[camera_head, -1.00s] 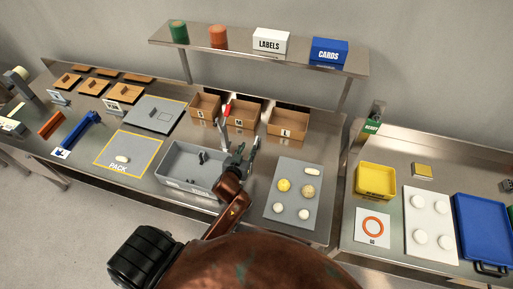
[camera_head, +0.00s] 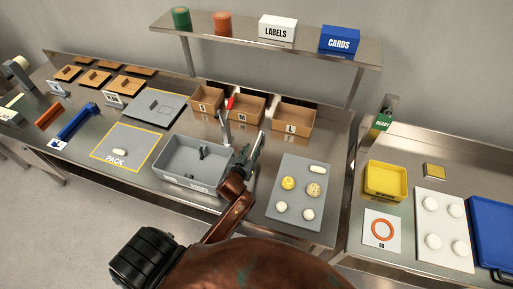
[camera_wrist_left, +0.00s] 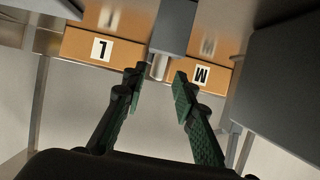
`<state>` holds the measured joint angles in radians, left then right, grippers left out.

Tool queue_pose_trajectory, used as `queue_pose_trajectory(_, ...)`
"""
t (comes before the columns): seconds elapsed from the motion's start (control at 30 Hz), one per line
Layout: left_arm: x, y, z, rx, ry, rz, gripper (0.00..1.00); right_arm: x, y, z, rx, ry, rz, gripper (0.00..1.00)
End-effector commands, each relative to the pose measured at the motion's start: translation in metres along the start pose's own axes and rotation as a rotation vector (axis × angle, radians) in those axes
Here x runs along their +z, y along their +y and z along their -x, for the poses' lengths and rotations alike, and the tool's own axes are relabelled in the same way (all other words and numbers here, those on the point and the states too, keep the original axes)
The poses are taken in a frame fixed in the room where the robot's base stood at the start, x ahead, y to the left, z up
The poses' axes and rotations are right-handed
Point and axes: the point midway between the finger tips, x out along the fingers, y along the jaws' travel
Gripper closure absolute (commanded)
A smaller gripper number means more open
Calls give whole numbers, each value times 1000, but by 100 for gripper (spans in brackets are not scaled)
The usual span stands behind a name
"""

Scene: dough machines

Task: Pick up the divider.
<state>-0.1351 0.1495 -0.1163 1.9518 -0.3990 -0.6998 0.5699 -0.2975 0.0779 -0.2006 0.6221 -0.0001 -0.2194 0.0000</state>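A grey bin (camera_head: 180,172) with a partly legible label stands on the table. A small dark upright piece (camera_head: 202,152) shows inside it; I cannot tell whether this is the divider. My left gripper (camera_head: 249,156) is just right of the bin in the head view, its fingers apart. In the left wrist view the open fingers (camera_wrist_left: 157,88) have nothing clasped between them. A grey block with a short pale cylinder (camera_wrist_left: 158,67) lies beyond the fingertips. My right gripper is in neither view.
Brown boxes marked S, M (camera_head: 246,108) and L (camera_head: 292,117) stand behind the gripper. A red-tipped lever (camera_head: 229,103) rises close by. A grey mat (camera_head: 300,200) with dough pieces lies to the right. A yellow-edged PACK mat (camera_head: 112,158) lies left of the bin.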

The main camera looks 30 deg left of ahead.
Motion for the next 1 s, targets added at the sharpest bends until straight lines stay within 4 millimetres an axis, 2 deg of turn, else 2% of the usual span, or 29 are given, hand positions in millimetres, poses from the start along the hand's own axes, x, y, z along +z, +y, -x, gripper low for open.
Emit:
queue_pose_trajectory(0.33,0,6,-46,0,-1,-2,74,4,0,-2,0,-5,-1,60)
queue_pose_trajectory(0.43,0,7,-52,1,0,0,74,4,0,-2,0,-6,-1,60)
queue_pose_trajectory(0.67,0,6,-53,1,-1,0,74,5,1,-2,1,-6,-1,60)
queue_pose_trajectory(1.0,0,6,-53,1,-1,0,97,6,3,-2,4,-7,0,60)
